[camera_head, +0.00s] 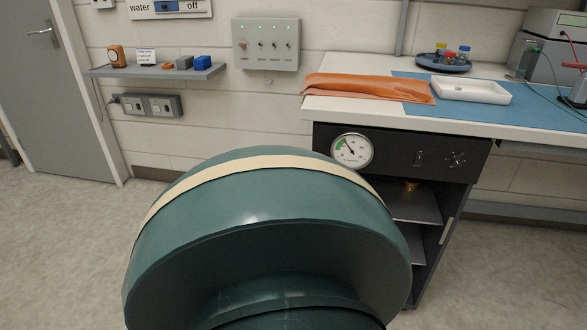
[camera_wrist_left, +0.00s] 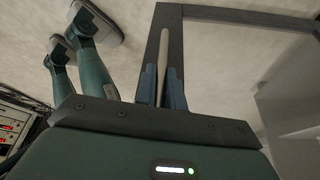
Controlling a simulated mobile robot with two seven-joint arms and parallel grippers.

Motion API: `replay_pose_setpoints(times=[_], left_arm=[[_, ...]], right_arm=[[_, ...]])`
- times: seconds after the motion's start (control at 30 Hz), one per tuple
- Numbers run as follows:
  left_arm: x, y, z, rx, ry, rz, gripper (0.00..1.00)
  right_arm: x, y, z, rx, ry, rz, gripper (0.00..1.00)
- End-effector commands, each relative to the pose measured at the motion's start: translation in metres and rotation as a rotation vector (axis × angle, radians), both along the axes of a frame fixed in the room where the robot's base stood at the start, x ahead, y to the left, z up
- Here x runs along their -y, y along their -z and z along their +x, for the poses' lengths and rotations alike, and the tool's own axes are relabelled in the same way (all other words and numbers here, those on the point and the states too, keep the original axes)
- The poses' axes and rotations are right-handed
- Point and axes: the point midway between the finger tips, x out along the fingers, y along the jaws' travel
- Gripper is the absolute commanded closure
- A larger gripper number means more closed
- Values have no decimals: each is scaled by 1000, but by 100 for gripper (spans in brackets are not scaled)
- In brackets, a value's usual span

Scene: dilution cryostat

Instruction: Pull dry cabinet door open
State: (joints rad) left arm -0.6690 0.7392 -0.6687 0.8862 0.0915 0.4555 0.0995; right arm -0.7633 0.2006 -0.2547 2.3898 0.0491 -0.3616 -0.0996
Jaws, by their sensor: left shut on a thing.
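The dry cabinet (camera_head: 480,150) stands under the bench, with a round dial gauge (camera_head: 352,150) on its dark top panel. Its shelves (camera_head: 415,202) show at the right, and a small gold-coloured thing (camera_head: 410,186) sits inside. A large green part of my own arm hides the left of the cabinet. In the left wrist view, the door (camera_wrist_left: 245,14) has a dark frame around a glass pane. My left gripper (camera_wrist_left: 163,88) is shut on its pale bar handle (camera_wrist_left: 164,48), one finger on each side. My left fingers are hidden in the head view. My right gripper is in neither view.
The bench (camera_head: 330,107) above holds an orange packet (camera_head: 365,88), a white tray (camera_head: 470,90) and a round dark tray (camera_head: 428,62) of small vials. A wall shelf (camera_head: 155,72) is at the left. The floor (camera_head: 60,240) at the left is clear. A rack with red displays (camera_wrist_left: 14,125) shows in the wrist view.

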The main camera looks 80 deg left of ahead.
Motion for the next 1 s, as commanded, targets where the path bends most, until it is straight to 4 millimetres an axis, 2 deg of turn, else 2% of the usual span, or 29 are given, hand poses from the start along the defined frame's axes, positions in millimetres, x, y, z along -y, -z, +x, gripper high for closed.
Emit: replay_pose_setpoints(times=[0.03, 0.3, 0.57, 0.67, 0.77, 1.0], left_arm=[[2, 1, -2, -5, 0, 1, 88], [1, 1, -1, -3, -1, 1, 67], [0, -2, -1, -2, -1, 1, 67], [-3, -12, -3, -1, 0, 1, 67], [-8, -30, -9, -3, 1, 2, 67], [-21, -81, -24, -5, 0, 2, 67]], right_arm=[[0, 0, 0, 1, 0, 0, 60], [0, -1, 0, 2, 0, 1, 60], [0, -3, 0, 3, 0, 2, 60], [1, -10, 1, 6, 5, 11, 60], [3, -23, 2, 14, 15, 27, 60], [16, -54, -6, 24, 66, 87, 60]])
